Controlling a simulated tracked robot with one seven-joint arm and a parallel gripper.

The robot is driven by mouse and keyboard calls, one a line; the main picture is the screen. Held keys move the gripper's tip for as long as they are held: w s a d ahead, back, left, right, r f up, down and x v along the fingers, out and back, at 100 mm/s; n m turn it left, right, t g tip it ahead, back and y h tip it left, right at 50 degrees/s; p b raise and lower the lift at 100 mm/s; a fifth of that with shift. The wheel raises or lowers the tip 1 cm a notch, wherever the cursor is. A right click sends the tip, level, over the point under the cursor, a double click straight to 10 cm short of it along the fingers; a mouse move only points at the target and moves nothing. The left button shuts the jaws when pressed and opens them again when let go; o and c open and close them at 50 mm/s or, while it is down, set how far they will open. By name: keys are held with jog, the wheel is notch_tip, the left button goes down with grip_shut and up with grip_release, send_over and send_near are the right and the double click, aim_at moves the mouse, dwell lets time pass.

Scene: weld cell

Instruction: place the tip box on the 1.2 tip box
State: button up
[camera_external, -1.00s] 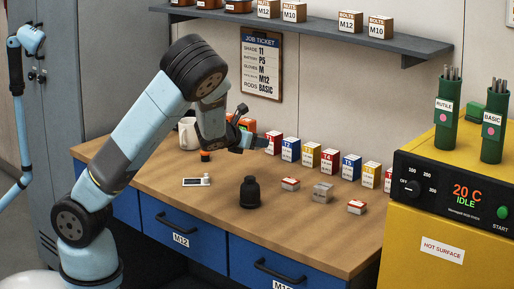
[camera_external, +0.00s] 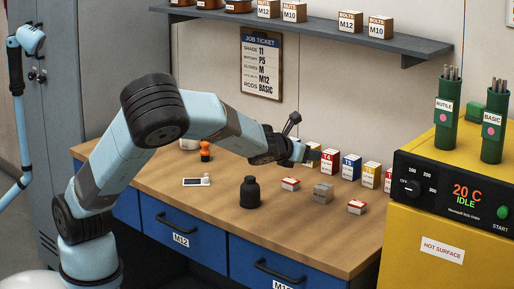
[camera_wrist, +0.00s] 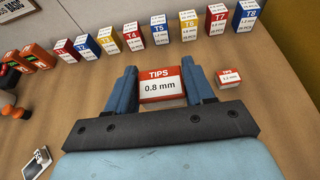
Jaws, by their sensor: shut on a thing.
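My gripper (camera_wrist: 162,88) is shut on a red and white tip box marked TIPS 0.8 mm (camera_wrist: 162,85). In the external view my gripper (camera_external: 308,155) is above the bench, in front of the row of T boxes, and the held box cannot be made out. The 1.2 tip box (camera_wrist: 229,77), small, red and white, sits on the bench to the right of my gripper in the wrist view. It seems to be the right-hand red and white box (camera_external: 357,207) in the external view. The held box is apart from it.
Another red and white box (camera_external: 290,184), a grey box (camera_external: 323,192) and a black bottle (camera_external: 250,192) stand on the bench. Numbered boxes T1 to T8 (camera_wrist: 160,33) line the back. A yellow oven (camera_external: 440,240) bounds the right. The front bench has free room.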

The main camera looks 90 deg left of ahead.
jog(key=w+d+r, duration=0.1)
jog(key=d, duration=0.5)
send_over(358, 203)
jog(key=s, duration=0.2)
jog(key=f, duration=0.8)
jog(key=shift+w, duration=0.2)
jog(key=shift+w+f, duration=0.7)
jog(key=shift+f, duration=0.15)
notch_tip(358, 203, down, 3)
jog(key=shift+f, duration=0.15)
jog(key=o, duration=1.1)
jog(key=shift+c, duration=0.2)
